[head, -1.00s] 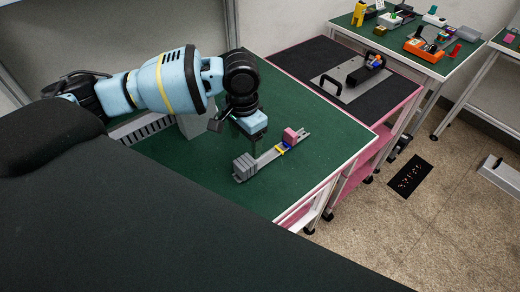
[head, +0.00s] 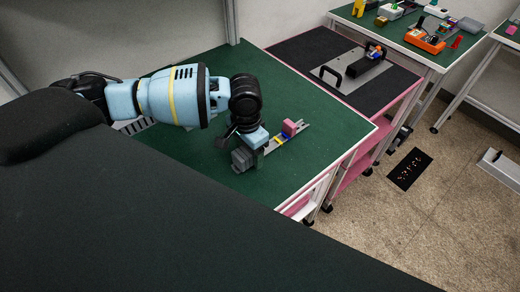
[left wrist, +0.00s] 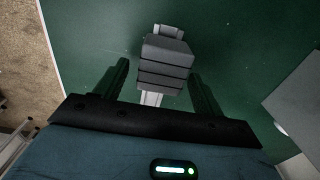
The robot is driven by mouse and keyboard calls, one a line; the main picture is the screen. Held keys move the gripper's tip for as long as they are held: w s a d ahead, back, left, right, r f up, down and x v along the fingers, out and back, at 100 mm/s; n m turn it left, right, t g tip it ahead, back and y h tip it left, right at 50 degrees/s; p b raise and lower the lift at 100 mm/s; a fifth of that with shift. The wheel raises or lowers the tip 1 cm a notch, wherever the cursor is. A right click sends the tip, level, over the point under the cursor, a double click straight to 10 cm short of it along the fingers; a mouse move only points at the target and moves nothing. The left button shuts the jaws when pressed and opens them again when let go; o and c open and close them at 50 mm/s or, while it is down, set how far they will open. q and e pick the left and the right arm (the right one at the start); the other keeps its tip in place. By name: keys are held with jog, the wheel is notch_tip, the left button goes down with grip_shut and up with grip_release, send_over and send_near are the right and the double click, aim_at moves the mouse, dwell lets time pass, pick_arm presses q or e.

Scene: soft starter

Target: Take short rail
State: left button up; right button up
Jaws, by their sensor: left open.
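The short grey rail (head: 301,130) lies on the green table top. Grey block modules (head: 242,160) sit on its near end, a yellow-and-blue piece (head: 280,139) is near its middle, and a pink block (head: 289,127) is toward its far end. My left gripper (head: 247,149) is low over the near end by the grey modules. In the left wrist view, the open fingers (left wrist: 160,72) stand on either side of the grey modules (left wrist: 166,58), with a gap on both sides. Rail ends (left wrist: 169,31) show beyond the modules. My right gripper is in neither view.
A grey box-like thing (left wrist: 300,105) stands at the right in the wrist view. A pink cart (head: 290,52) with a dark top and handled plate adjoins the table. Another table (head: 385,38) holds several coloured parts.

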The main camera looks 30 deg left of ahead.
pick_arm(q)
jog(key=shift+f, duration=0.2)
jog(key=c, duration=1.3)
jog(key=shift+r, duration=0.1)
jog(key=shift+r, duration=0.5)
jog(key=shift+s+d+r, duration=0.1)
jog(key=shift+d+r, duration=0.2)
jog(key=shift+r, duration=0.35)
jog(key=shift+s+d+r, duration=0.1)
jog(key=shift+d+r, duration=0.15)
jog(key=shift+r, duration=0.35)
jog(key=s+d, duration=0.2)
jog(key=d, duration=0.5)
jog(key=s+d+r, duration=0.1)
jog(key=s+d, duration=0.1)
jog(key=d, duration=0.5)
jog(key=shift+s+r, duration=0.2)
jog(key=shift+s, duration=0.2)
